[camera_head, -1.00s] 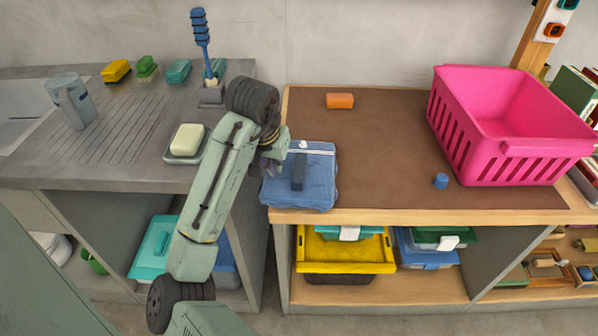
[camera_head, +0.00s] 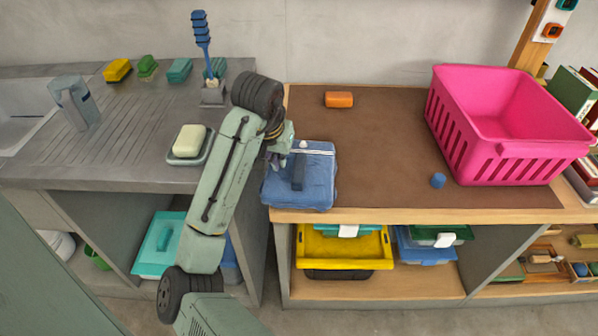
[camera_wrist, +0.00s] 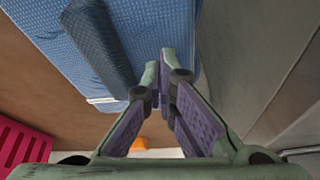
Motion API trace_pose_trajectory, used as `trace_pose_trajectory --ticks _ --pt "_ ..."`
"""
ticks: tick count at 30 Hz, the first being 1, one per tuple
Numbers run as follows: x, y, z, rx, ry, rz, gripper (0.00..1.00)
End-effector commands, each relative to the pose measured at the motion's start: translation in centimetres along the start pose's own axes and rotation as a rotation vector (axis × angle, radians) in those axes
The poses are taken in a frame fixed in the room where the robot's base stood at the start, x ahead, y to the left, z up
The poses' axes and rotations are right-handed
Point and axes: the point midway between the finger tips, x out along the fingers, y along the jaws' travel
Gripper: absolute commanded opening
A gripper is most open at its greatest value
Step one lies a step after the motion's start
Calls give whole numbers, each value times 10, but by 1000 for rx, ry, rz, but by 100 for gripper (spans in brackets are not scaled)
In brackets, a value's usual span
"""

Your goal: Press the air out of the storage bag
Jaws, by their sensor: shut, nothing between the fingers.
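The blue storage bag (camera_head: 316,182) lies on the brown bench top at its front left corner. A darker blue strip (camera_head: 298,172) runs across its top, and a small white piece (camera_head: 303,145) shows at its back edge. My gripper (camera_head: 279,160) is at the bag's left side. In the wrist view, my gripper (camera_wrist: 165,72) has its fingertips together with nothing between them. The bag (camera_wrist: 140,35) fills the top middle there, with the dark strip (camera_wrist: 95,45) left of the fingertips. I cannot tell whether the fingertips touch the bag.
A pink basket (camera_head: 475,150) stands at the right. An orange block (camera_head: 339,99) and a small blue cylinder (camera_head: 438,180) lie on the bench. The bench middle is clear.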

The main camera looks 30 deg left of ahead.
Motion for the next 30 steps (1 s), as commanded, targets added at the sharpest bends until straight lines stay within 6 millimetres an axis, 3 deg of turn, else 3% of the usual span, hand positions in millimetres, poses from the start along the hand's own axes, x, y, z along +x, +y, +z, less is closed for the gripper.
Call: trace_pose_trajectory --ticks 30 --pt "11 -1 4 -2 1 -1 0"
